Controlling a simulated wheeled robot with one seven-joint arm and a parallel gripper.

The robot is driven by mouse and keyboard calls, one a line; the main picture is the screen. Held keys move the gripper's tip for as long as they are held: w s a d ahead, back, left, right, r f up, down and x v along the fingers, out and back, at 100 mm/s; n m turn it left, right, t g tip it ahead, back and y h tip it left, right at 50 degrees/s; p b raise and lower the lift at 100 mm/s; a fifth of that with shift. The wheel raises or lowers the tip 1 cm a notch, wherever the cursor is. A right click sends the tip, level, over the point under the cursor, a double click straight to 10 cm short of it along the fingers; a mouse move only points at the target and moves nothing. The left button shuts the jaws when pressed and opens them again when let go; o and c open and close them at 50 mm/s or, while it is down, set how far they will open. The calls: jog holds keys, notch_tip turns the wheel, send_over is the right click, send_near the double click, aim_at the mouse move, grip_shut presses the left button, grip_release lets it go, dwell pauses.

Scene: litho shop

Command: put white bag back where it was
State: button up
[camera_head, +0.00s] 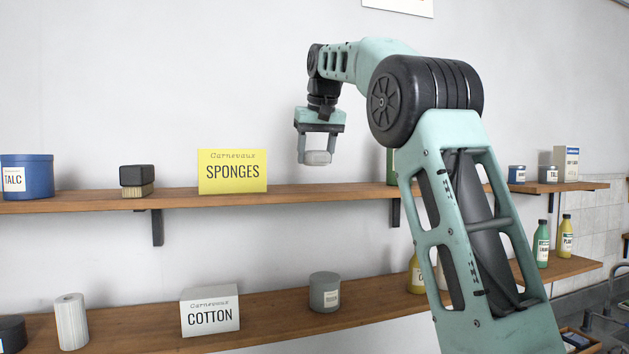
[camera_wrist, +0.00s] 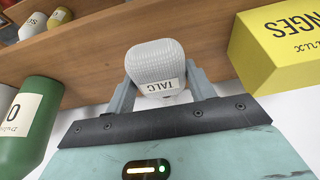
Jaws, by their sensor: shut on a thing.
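A small white woven bag (camera_head: 318,158) is held between the two fingers of my gripper (camera_head: 318,153). In the wrist view the white bag (camera_wrist: 155,62) fills the space between the fingertips (camera_wrist: 162,82), and its label reads TALC. My gripper points down and is shut on the bag. In the head view the bag appears above the upper wooden shelf (camera_head: 340,190), clear of its surface. It hangs to the right of the yellow SPONGES box (camera_head: 232,180).
The upper shelf also holds a blue TALC tin (camera_head: 28,176) and a black-topped brush (camera_head: 137,178) at left. A green bottle (camera_wrist: 38,115) stands partly behind my arm. The lower shelf carries a COTTON box (camera_head: 210,316) and grey tin (camera_head: 324,293).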

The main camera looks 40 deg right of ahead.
aim_at(316, 191)
jog(key=shift+f+p, duration=0.35)
jog(key=shift+f, duration=2.5)
jog(key=o, duration=1)
jog(key=shift+f, duration=0.15)
jog(key=shift+o, duration=0.2)
